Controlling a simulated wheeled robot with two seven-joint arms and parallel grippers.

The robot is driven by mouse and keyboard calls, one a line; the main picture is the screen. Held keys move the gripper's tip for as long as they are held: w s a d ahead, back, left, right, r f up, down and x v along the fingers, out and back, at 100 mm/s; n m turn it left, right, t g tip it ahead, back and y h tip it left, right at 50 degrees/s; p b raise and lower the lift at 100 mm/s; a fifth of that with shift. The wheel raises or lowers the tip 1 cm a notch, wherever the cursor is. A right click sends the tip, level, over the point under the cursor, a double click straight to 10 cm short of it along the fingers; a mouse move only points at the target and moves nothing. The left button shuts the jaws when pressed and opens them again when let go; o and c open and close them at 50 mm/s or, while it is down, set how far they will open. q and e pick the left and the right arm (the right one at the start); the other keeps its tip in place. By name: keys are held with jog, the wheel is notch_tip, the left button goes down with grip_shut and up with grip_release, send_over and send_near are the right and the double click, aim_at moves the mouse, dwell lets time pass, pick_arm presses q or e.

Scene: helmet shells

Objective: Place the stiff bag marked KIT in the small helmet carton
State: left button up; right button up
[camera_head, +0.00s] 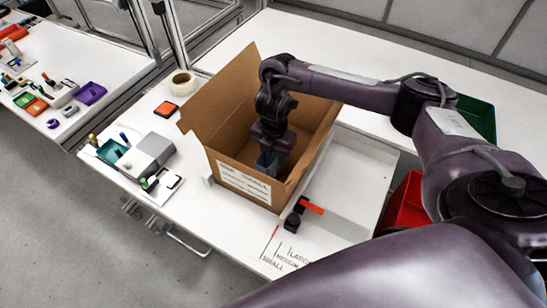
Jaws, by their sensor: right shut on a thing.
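The open cardboard carton (194,139) stands on the white table with its flaps up and a white label on its front. My right gripper (270,152) reaches down into it from above and is shut on a small blue-grey thing, which I take to be the bag (266,163). The bag is low inside the carton near the front wall. The KIT mark cannot be read, and whether the bag touches the carton floor cannot be told. My left gripper is not in view.
A grey device (150,155) and a teal tray (112,151) are left of the carton. A tape roll (183,82) and an orange pad (166,109) lie behind left. A black and red tape dispenser (296,215) lies in front. A red bin (405,207) is at right.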

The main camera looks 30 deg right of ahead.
jog(key=shift+f, duration=0.45)
jog(key=o, duration=1)
jog(key=shift+f, duration=0.1)
jog(key=shift+c, duration=0.2)
notch_tip(320, 180, up, 11)
jog(key=p, duration=0.3)
jog(key=shift+r+p, duration=0.3)
jog(key=shift+r, duration=0.4)
